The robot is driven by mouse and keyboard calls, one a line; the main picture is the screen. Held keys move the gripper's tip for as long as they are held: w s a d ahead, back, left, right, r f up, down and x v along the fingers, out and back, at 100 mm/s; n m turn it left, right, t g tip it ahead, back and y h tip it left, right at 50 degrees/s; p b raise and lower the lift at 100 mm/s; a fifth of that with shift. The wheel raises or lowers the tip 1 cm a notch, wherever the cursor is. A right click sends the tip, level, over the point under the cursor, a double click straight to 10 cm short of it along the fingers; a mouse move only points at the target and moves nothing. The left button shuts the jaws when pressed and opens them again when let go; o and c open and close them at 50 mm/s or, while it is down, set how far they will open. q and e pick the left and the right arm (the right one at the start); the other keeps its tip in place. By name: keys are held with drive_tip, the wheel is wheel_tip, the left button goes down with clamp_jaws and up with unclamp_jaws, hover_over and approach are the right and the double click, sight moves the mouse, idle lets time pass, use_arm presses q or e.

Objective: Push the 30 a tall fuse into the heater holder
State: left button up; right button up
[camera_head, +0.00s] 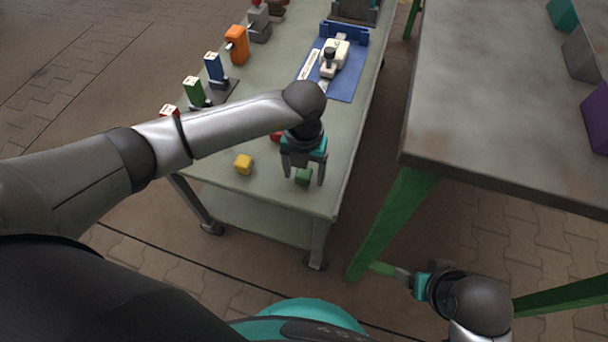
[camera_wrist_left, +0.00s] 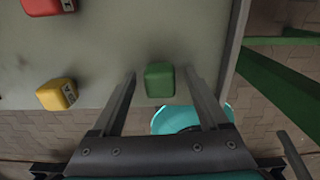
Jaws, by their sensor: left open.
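A small green block-shaped fuse (camera_head: 303,176) stands near the front edge of the grey-green cart top. It also shows in the left wrist view (camera_wrist_left: 160,80). My left gripper (camera_head: 305,181) points down over it, open, with one finger on each side; in the left wrist view its fingertips (camera_wrist_left: 160,73) show gaps to the fuse. How far down the fingers reach beside it is unclear. Red (camera_head: 169,111), green (camera_head: 194,92), blue (camera_head: 214,67) and orange (camera_head: 236,44) upright blocks line the left edge; their labels are unreadable and I cannot identify the heater holder. My right gripper (camera_head: 402,275) hangs low right, its opening unclear.
A yellow block (camera_head: 244,164) and a red block (camera_wrist_left: 48,5) sit left of the green fuse. A blue tray (camera_head: 347,86) with a white device (camera_head: 333,58) lies farther back. A grey table (camera_head: 500,100) with green legs stands right of the cart, across a gap.

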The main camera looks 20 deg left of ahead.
use_arm(q)
drive_tip(key=shift+c, duration=0.3)
clamp_jaws()
idle(0.4)
